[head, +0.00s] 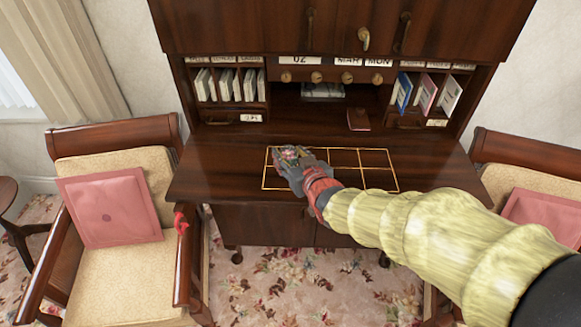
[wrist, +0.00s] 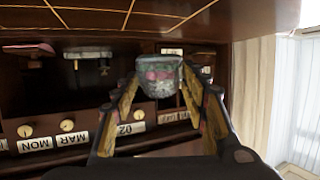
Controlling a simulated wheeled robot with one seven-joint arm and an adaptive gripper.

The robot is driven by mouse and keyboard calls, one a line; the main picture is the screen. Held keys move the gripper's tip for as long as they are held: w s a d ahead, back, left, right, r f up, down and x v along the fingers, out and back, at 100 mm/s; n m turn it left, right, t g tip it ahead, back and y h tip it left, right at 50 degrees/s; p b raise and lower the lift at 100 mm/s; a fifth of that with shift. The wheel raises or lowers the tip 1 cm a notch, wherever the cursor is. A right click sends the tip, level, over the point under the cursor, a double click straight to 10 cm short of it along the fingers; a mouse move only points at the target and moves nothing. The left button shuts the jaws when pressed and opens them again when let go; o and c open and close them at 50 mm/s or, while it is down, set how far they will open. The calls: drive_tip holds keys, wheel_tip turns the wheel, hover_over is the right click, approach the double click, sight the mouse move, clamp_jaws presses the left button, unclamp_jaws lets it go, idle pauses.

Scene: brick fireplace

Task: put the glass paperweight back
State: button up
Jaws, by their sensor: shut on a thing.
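The glass paperweight (wrist: 160,77) is clear with pink inside. It sits between the fingers of my gripper (wrist: 158,98), which is shut on it in the wrist view. In the head view my gripper (head: 288,160) is over the left part of the desk top, and a small pinkish bit of the paperweight (head: 290,153) shows at its tip. The desk top (head: 430,155) carries a thin yellow grid (head: 360,170) of rectangular cells. The gripper is over the grid's left cells. I cannot tell whether the paperweight touches the desk.
The dark desk hutch (head: 335,70) stands behind, with envelopes (head: 225,85) in left slots and coloured booklets (head: 425,92) at right. A small reddish-brown item (head: 359,119) lies at the back. Chairs with pink cushions (head: 110,207) flank the desk. The desk top right of the grid is clear.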

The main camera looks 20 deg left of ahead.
sight(290, 157)
drive_tip(key=w+f, duration=0.3)
drive_tip(key=shift+a+f+b, duration=0.3)
drive_tip(key=shift+a+b, duration=0.1)
drive_tip(key=shift+f+b, duration=0.35)
drive_tip(key=shift+f, duration=1.15)
drive_tip(key=shift+f, duration=0.15)
drive_tip(key=o, duration=1.4)
